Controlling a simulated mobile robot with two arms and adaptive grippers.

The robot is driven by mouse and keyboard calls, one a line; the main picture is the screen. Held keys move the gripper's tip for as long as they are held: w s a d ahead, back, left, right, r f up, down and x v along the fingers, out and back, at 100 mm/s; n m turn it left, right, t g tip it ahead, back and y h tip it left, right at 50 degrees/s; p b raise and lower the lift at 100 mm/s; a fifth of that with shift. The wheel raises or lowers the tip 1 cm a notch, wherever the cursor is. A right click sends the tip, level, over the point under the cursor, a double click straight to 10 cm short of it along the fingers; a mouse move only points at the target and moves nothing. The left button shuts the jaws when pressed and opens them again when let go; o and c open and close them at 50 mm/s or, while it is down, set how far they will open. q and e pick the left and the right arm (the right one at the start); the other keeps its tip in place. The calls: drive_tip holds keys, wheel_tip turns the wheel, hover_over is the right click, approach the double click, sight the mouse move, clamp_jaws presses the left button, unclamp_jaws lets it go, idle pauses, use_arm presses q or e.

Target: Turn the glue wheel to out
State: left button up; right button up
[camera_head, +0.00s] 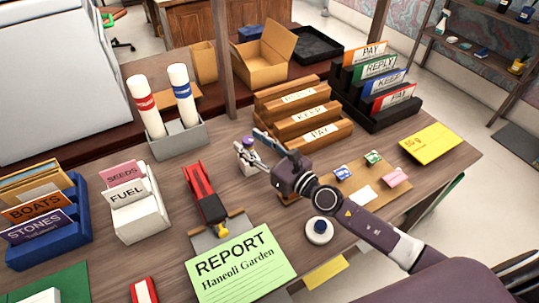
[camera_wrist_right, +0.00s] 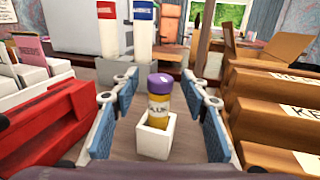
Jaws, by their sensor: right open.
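The glue stick (camera_wrist_right: 159,100) is a yellow tube with a purple top, standing in a small white square holder (camera_wrist_right: 153,138). In the head view the purple top (camera_head: 248,140) shows at the fingers, near the table's middle. My right gripper (camera_head: 252,146) is open, with one blue-padded finger on either side of the glue in the wrist view (camera_wrist_right: 160,105). Gaps show between both pads and the tube there. I cannot make out a separate wheel on the glue. My left gripper is out of view.
A red stapler-like tool (camera_head: 203,192) lies left of the glue. Wooden stepped racks (camera_head: 305,113) stand close on its right. A grey holder (camera_head: 178,141) with two white tubes is behind left. A green report sheet (camera_head: 242,266) lies in front.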

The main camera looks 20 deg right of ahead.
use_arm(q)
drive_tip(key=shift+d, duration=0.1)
use_arm(e)
drive_tip(key=v, duration=1)
drive_tip(key=shift+s, duration=0.2)
